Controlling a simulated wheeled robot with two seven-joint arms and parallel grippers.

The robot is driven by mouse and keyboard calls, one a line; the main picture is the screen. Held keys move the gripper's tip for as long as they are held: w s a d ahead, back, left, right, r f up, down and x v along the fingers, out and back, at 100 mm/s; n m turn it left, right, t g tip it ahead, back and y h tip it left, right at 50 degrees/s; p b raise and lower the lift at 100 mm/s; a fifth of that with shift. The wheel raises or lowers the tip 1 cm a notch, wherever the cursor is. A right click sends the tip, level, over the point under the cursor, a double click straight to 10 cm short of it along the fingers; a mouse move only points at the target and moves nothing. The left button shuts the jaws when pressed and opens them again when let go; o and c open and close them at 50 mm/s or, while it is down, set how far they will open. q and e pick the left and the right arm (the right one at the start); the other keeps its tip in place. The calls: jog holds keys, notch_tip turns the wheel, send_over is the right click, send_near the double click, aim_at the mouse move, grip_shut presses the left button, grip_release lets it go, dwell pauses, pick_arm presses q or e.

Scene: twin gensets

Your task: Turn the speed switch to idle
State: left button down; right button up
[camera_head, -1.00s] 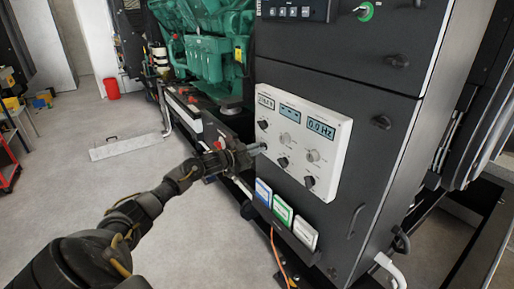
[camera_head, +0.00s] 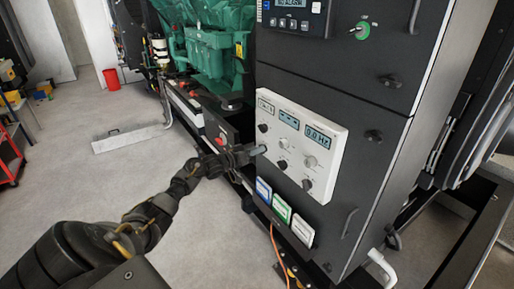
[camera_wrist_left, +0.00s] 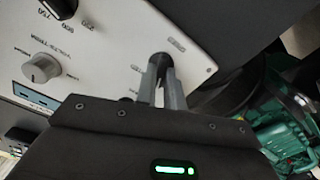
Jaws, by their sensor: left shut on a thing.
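A white control panel (camera_head: 333,140) with several knobs and small displays is mounted on a dark cabinet. My left gripper (camera_head: 258,150) is at the panel's lower left edge. In the left wrist view, its two fingers (camera_wrist_left: 163,85) are shut on a small dark knob (camera_wrist_left: 160,60), which I take to be the speed switch. The fingers hide most of the knob, and I cannot read its label or pointer position. A grey knob (camera_wrist_left: 41,68) and a black knob (camera_wrist_left: 59,7) show elsewhere on the panel. My right gripper is not in view.
Several coloured cards (camera_head: 282,208) sit in a holder below the panel. An orange cable (camera_head: 276,250) hangs beneath them. A green engine (camera_head: 208,55) stands behind at the left. The floor (camera_head: 85,185) around my left arm is clear.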

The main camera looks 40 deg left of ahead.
pick_arm(q)
jog(key=shift+n, duration=0.6)
jog(key=shift+p, duration=0.3)
jog(key=c, duration=1.5)
grip_release()
jog(key=b+v, duration=0.2)
jog(key=v, duration=0.9)
jog(key=shift+w, duration=0.1)
